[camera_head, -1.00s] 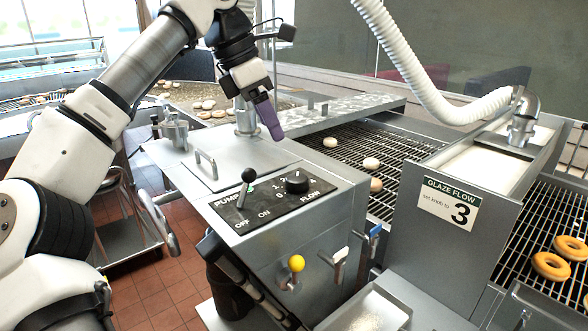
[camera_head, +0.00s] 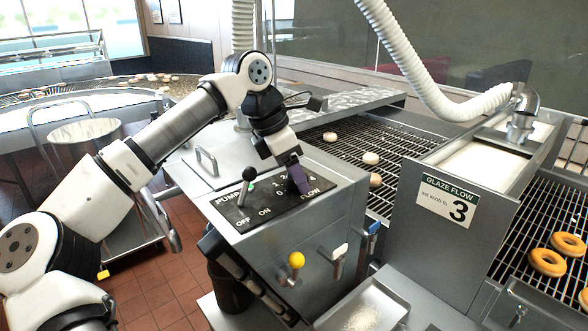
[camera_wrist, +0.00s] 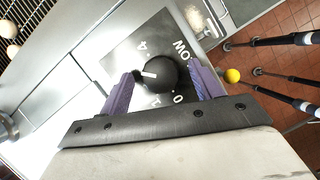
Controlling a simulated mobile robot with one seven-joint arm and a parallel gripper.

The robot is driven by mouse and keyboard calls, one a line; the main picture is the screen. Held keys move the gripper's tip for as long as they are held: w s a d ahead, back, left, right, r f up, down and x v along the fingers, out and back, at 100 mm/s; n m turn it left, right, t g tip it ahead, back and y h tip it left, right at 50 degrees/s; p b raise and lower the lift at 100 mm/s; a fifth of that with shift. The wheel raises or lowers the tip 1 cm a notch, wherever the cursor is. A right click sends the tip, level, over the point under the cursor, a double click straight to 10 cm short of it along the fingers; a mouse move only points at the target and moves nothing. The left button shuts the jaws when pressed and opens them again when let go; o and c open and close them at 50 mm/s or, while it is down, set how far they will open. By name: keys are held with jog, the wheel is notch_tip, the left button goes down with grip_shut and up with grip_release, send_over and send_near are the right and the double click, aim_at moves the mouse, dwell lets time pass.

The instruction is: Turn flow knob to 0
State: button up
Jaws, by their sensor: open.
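The black round flow knob (camera_wrist: 160,74) sits on the dark control panel (camera_wrist: 140,55), with a white pointer mark that points left in the wrist view. Printed 4, 1 and 0 marks show around it; other marks are hidden by a finger. My gripper (camera_wrist: 162,72) is open, its two purple fingers on opposite sides of the knob. I cannot tell whether they touch it. In the head view my gripper (camera_head: 303,190) is over the panel's right part beside the FLOW label and hides the knob.
The pump lever (camera_head: 247,182) with a black ball stands left of my gripper. A sign (camera_head: 447,198) reads "Glaze flow, set knob to 3". Donuts (camera_head: 547,262) lie on the right grate.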

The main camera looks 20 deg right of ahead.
jog(key=c, duration=1)
jog(key=shift+o, duration=0.2)
